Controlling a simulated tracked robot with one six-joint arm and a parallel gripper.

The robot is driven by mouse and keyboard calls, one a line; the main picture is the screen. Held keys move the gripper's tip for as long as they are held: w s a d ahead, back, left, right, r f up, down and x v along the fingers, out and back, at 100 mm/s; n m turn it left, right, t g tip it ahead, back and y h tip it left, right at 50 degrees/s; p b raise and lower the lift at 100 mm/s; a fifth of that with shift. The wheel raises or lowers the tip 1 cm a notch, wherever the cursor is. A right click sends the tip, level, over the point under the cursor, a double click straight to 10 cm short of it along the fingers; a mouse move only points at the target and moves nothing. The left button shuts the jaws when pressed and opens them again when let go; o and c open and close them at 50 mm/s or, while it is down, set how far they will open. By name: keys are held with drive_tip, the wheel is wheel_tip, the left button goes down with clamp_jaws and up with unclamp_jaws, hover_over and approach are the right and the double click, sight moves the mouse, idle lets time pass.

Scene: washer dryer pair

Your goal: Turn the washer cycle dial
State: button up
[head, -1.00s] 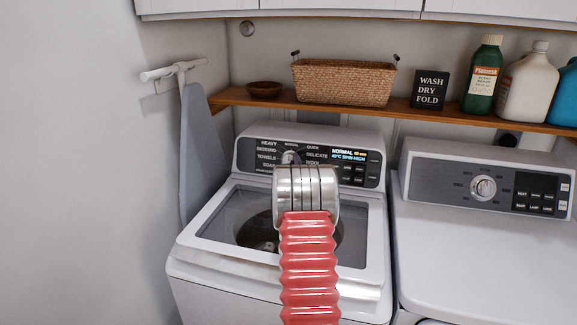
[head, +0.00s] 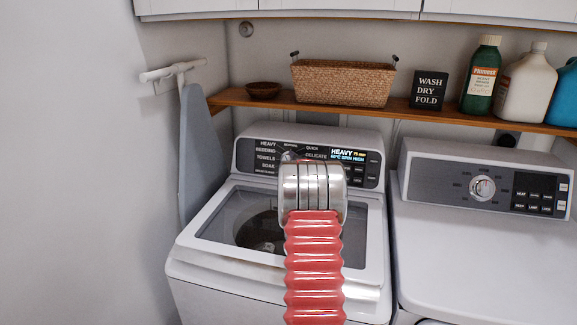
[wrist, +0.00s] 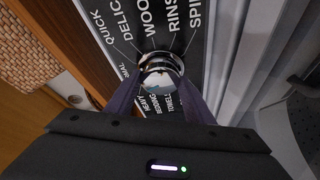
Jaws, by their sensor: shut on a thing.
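The washer (head: 200,262) stands left of centre in the head view, with its dark control panel (head: 246,163) facing me. The panel display (head: 348,155) reads HEAVY. The cycle dial (head: 289,156) is partly hidden behind my silver and red arm in the head view. In the wrist view the dial (wrist: 161,70) is a shiny round knob ringed by cycle names such as QUICK, WOOL and RINSE. My gripper (wrist: 160,88) is shut on the dial, with one dark finger on each side of it. The fingertips are hidden in the head view.
The dryer (head: 480,262) with its own dial (head: 482,188) stands close on the right. A wooden shelf (head: 240,98) above holds a wicker basket (head: 342,82), a bowl, a sign and bottles. An ironing board (head: 200,150) hangs at the left wall.

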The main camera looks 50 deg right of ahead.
drive_tip(key=shift+n, duration=0.5)
drive_tip(key=o, duration=1)
drive_tip(key=shift+o, duration=0.2)
drive_tip(key=shift+s, duration=0.1)
drive_tip(key=v, duration=1.3)
drive_tip(key=shift+s+a, duration=0.2)
drive_tip(key=shift+r, duration=0.15)
